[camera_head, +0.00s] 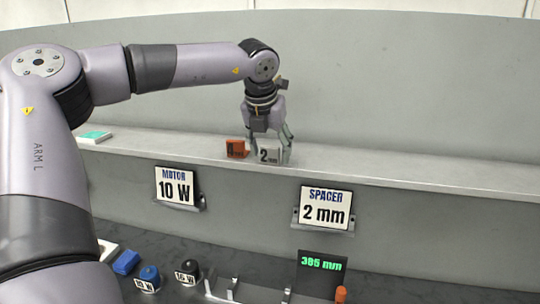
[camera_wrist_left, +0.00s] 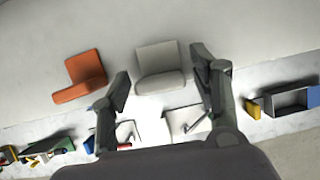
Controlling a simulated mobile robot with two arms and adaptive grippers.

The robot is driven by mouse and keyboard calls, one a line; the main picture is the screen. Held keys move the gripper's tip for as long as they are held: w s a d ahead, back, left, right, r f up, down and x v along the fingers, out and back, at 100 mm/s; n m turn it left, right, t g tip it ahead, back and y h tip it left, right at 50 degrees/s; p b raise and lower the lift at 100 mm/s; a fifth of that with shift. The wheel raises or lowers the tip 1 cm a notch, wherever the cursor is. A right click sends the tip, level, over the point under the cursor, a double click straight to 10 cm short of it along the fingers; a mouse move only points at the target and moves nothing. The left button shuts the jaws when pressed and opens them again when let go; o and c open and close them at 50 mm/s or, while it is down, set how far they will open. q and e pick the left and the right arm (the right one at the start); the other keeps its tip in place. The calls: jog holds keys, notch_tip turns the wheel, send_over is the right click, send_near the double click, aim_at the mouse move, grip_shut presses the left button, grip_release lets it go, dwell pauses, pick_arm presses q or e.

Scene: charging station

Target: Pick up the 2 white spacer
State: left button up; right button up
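The white spacer (camera_head: 269,155), marked 2, stands on the ledge, between the fingers of my left gripper (camera_head: 270,147). The left wrist view shows the white spacer (camera_wrist_left: 160,68) between and slightly beyond the open fingertips of the left gripper (camera_wrist_left: 163,88), with a gap visible on each side. An orange spacer (camera_head: 236,149) stands just left of it on the ledge; it also shows in the left wrist view (camera_wrist_left: 80,76). My right gripper is not in view.
A sign reading SPACER 2 mm (camera_head: 324,207) and a sign reading MOTOR 10 W (camera_head: 176,186) hang on the wall below the ledge. A display reading 305 mm (camera_head: 320,264), a blue motor (camera_head: 148,275) and a black motor (camera_head: 188,270) are lower down. The ledge's right side is clear.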

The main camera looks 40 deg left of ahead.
pick_arm(q)
jog(key=c, duration=0.7)
